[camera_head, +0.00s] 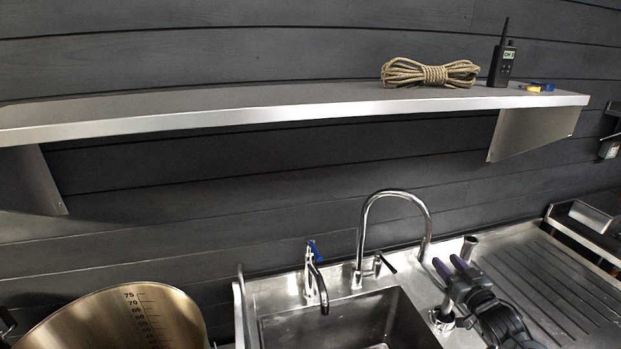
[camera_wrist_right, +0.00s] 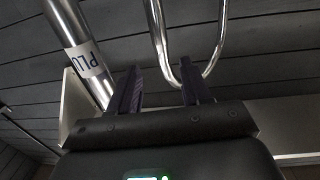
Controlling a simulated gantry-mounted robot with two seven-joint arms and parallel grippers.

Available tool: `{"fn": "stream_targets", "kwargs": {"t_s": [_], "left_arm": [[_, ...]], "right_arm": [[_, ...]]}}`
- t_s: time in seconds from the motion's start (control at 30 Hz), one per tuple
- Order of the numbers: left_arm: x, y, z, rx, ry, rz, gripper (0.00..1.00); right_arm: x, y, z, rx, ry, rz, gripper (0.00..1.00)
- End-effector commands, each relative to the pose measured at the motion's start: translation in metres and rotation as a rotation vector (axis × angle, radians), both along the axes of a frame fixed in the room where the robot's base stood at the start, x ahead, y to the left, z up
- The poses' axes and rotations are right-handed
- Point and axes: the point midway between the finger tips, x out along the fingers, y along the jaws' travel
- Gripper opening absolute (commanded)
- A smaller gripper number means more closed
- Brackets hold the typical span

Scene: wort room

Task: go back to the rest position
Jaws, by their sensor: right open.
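My right gripper (camera_head: 450,266) is over the steel counter, right of the sink and tall faucet. Its two dark purple fingers are apart with nothing between them; they also show open in the right wrist view (camera_wrist_right: 160,82). A steel tube (camera_head: 469,247) stands just behind the fingers. I cannot make out my left gripper.
The tall curved faucet (camera_head: 392,193) and a smaller blue-handled tap (camera_head: 316,275) stand behind the sink (camera_head: 345,320). A large graduated kettle (camera_head: 115,320) is at lower left. Above, a wall shelf (camera_head: 250,108) holds rope (camera_head: 430,73) and a radio (camera_head: 502,62). A ribbed drainboard (camera_head: 545,275) lies right.

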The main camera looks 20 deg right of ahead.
Motion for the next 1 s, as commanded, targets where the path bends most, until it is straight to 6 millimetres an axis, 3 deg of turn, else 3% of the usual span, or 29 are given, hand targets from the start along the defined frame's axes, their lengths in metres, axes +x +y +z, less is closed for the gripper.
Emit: {"fn": "stream_targets", "kwargs": {"t_s": [0.13, 0.23, 0.4, 0.57, 0.7, 0.8, 0.9, 1.0], "left_arm": [[0.0, -0.001, 0.0, -0.005, 0.0, 0.004, 0.43], [0.0, -0.001, 0.0, -0.005, 0.0, 0.004, 0.43], [0.0, -0.001, 0.0, -0.004, 0.0, 0.002, 0.43], [0.0, 0.0, 0.0, 0.001, 0.0, -0.001, 0.43], [0.0, 0.001, 0.0, 0.004, -0.001, -0.003, 0.43], [0.0, 0.002, 0.0, 0.007, 0.0, -0.004, 0.43], [0.0, 0.002, 0.0, 0.009, 0.0, -0.006, 0.43], [0.0, 0.002, 0.0, 0.009, 0.0, -0.006, 0.43]], "right_arm": [[-0.014, 0.012, -0.049, 0.021, 0.077, 0.013, 0.48], [-0.029, 0.045, -0.095, 0.041, 0.144, 0.056, 0.48], [-0.074, 0.137, -0.166, 0.082, 0.291, 0.139, 0.48], [-0.138, 0.23, -0.212, 0.101, 0.505, 0.174, 0.48], [-0.208, 0.304, -0.222, 0.105, 0.736, 0.198, 0.48], [-0.246, 0.335, -0.211, 0.097, 0.877, 0.215, 0.48], [-0.271, 0.351, -0.194, 0.078, 0.986, 0.236, 0.48], [-0.292, 0.354, -0.182, 0.046, 1.089, 0.252, 0.48]]}}
